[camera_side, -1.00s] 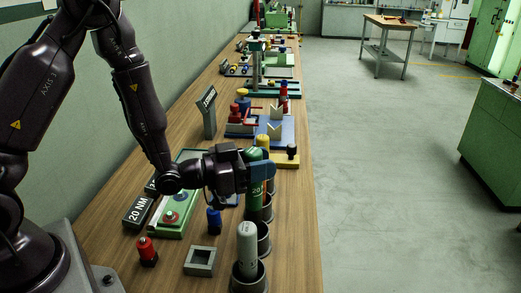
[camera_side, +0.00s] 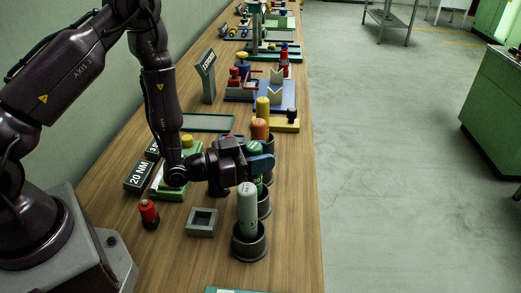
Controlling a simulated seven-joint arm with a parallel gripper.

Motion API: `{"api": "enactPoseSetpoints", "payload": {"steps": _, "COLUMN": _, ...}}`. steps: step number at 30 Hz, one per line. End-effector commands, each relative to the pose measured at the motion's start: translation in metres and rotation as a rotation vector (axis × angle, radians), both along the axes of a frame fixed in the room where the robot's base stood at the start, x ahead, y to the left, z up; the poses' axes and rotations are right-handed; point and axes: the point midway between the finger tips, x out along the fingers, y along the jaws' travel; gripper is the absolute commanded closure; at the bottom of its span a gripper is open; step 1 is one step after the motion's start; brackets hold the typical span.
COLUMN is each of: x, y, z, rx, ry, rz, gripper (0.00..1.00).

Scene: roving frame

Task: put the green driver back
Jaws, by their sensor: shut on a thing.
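My gripper (camera_side: 262,163) is shut on the green driver (camera_side: 256,181), which stands about upright between the fingers. The driver is at a dark cup (camera_side: 265,207) in the row along the bench's right edge. Its lower end is partly hidden behind the grey driver (camera_side: 248,200), so I cannot tell whether it is inside the cup or just above it. The grey driver stands in the nearest cup (camera_side: 249,244). An orange driver (camera_side: 260,129) stands in the row behind my gripper, with its cup partly hidden.
A hollow grey square block (camera_side: 202,222) and a red-and-black peg (camera_side: 149,213) are left of the cups. A "20 NM" sign (camera_side: 139,176) and a green tray (camera_side: 207,122) lie farther left and back. A yellow-topped post (camera_side: 262,107) stands behind the orange driver.

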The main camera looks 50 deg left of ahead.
Motion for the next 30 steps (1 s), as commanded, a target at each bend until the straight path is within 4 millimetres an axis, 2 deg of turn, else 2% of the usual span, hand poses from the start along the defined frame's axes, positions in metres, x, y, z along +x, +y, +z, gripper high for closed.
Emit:
{"api": "enactPoseSetpoints", "payload": {"steps": 6, "x": 0.000, "y": 0.000, "z": 0.000, "rx": 0.000, "ry": -0.003, "rz": 0.000, "gripper": 1.00}}
{"api": "enactPoseSetpoints", "payload": {"steps": 7, "x": 0.000, "y": 0.000, "z": 0.000, "rx": 0.000, "ry": -0.003, "rz": 0.000, "gripper": 0.61}}
{"api": "enactPoseSetpoints", "payload": {"steps": 9, "x": 0.000, "y": 0.000, "z": 0.000, "rx": 0.000, "ry": -0.002, "rz": 0.000, "gripper": 0.45}}
{"api": "enactPoseSetpoints", "payload": {"steps": 11, "x": 0.000, "y": 0.000, "z": 0.000, "rx": 0.000, "ry": -0.002, "rz": 0.000, "gripper": 0.34}}
{"api": "enactPoseSetpoints", "payload": {"steps": 20, "x": -0.002, "y": 0.001, "z": 0.000, "rx": 0.000, "ry": 0.001, "rz": 0.001, "gripper": 0.34}}
{"api": "enactPoseSetpoints", "payload": {"steps": 23, "x": -0.011, "y": 0.006, "z": -0.001, "rx": 0.001, "ry": 0.003, "rz": 0.003, "gripper": 0.34}}
{"api": "enactPoseSetpoints", "payload": {"steps": 30, "x": -0.048, "y": 0.021, "z": 0.000, "rx": 0.000, "ry": 0.002, "rz": 0.003, "gripper": 0.34}}
